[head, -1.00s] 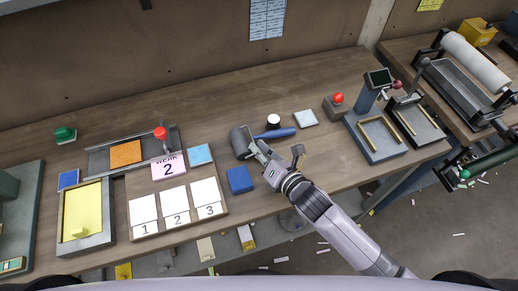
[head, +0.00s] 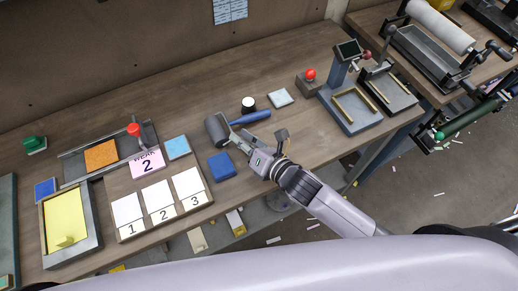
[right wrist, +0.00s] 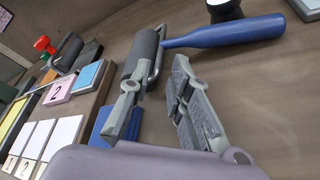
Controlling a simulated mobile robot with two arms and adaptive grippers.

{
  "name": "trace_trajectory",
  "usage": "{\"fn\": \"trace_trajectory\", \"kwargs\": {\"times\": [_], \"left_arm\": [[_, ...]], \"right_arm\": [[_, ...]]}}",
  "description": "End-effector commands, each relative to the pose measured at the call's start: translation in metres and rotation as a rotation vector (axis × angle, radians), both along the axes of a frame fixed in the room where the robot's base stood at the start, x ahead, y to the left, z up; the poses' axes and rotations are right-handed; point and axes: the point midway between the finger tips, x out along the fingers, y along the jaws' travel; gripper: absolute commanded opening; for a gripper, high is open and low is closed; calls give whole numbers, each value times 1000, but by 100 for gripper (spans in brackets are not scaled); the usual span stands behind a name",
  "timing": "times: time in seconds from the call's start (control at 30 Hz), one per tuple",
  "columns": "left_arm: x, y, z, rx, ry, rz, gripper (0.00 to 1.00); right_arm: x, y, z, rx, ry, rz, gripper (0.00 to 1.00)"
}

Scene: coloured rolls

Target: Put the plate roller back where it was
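The plate roller has a dark grey drum (head: 217,130) and a blue handle (head: 250,117). It lies on the wooden bench, handle pointing right. In the right wrist view the drum (right wrist: 141,58) and the handle (right wrist: 225,33) lie beyond my fingers. My right gripper (head: 268,147) is just in front of the roller on the near side. Its fingers (right wrist: 160,98) are spread with bare wood between them, and it holds nothing. The left finger overlaps the roller's metal frame in the wrist view; I cannot tell if they touch. My left gripper is not in view.
A blue block (head: 222,166) sits close left of my right gripper. A black jar with a white top (head: 248,104) stands right behind the handle. A pale tile (head: 280,97) and a red-button box (head: 309,84) are farther right. Numbered cards (head: 159,200) lie left.

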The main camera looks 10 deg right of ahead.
Motion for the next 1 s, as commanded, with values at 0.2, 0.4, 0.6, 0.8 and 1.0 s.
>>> {"fn": "trace_trajectory", "kwargs": {"times": [0.2,0.4,0.6,0.8,1.0], "left_arm": [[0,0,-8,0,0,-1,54],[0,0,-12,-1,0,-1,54],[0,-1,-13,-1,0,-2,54],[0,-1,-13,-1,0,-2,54],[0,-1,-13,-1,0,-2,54]], "right_arm": [[-41,-28,12,-2,-1,0,18],[-66,-45,23,1,-3,-1,18],[-75,-51,28,2,-4,-2,18],[-76,-52,29,3,-6,-2,18],[-75,-51,29,3,-6,-2,18]]}}
